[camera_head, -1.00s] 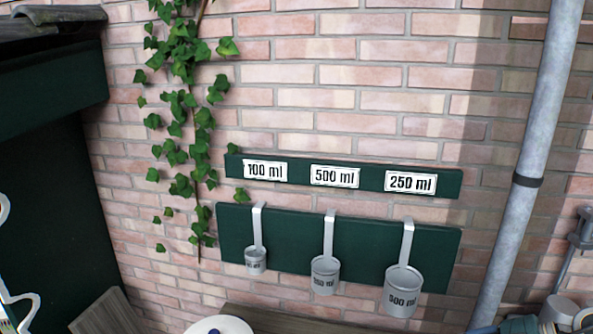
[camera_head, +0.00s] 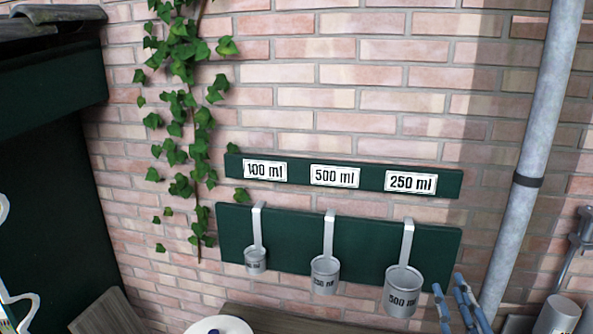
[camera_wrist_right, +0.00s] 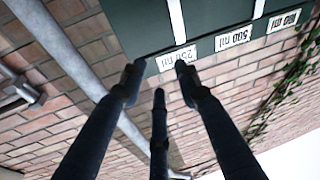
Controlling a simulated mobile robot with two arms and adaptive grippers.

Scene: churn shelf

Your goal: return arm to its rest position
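My right gripper (camera_head: 450,285) shows its blue fingers pointing up at the lower right of the head view, right of the largest ladle. In the right wrist view its dark fingers (camera_wrist_right: 160,78) are spread with nothing between them. Three grey ladles hang by flat handles on the lower green board (camera_head: 285,228): a small one (camera_head: 255,262), a middle one (camera_head: 325,276) and a large one (camera_head: 402,292) marked 500 ml. My left gripper is not in view.
The upper green board (camera_head: 375,175) carries labels reading 100 ml, 500 ml and 250 ml. A grey drainpipe (camera_head: 530,150) runs up the brick wall on the right. A grey cylinder (camera_head: 557,316) is at the lower right. Ivy (camera_head: 182,100) climbs on the left.

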